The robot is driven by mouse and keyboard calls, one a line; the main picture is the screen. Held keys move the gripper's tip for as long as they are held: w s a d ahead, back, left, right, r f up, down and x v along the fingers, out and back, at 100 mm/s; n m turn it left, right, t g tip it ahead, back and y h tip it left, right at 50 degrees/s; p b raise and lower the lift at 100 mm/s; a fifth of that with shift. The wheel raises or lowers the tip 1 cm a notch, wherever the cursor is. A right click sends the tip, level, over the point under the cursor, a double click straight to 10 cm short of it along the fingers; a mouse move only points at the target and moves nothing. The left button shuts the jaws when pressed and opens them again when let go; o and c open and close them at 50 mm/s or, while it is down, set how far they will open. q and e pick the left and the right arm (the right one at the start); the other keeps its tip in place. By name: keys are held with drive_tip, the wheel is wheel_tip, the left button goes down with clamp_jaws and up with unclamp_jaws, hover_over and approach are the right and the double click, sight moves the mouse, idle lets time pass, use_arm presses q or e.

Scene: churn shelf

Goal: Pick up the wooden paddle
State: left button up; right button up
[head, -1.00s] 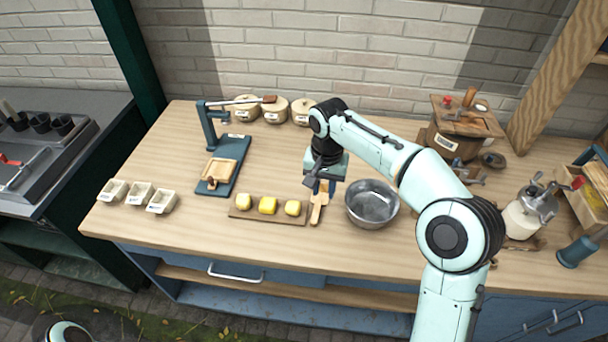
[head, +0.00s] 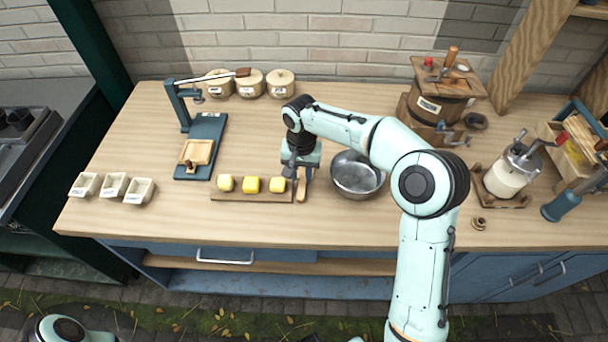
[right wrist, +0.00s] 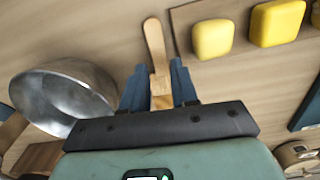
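The wooden paddle (right wrist: 155,47) lies on the wooden table, its handle pointing up the right wrist view. In the head view only its near end (head: 301,190) shows below my right gripper (head: 297,178). In the right wrist view the two blue fingers of this gripper (right wrist: 158,75) are open, one on each side of the paddle, with narrow gaps beside it. The rest of the paddle is hidden under the gripper body. My left gripper is not in view.
A metal bowl (head: 357,181) stands close to the right of the gripper. A wooden board (head: 228,197) with yellow butter pieces (head: 250,185) lies close to its left. A blue press stand (head: 205,130) and a wooden churn (head: 428,105) stand farther off.

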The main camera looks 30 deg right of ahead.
sight(302, 183)
drive_tip(key=f, duration=0.4)
drive_tip(key=shift+w+d+f, duration=0.15)
drive_tip(key=shift+w+d, duration=0.05)
drive_tip(key=shift+d, duration=0.1)
clamp_jaws()
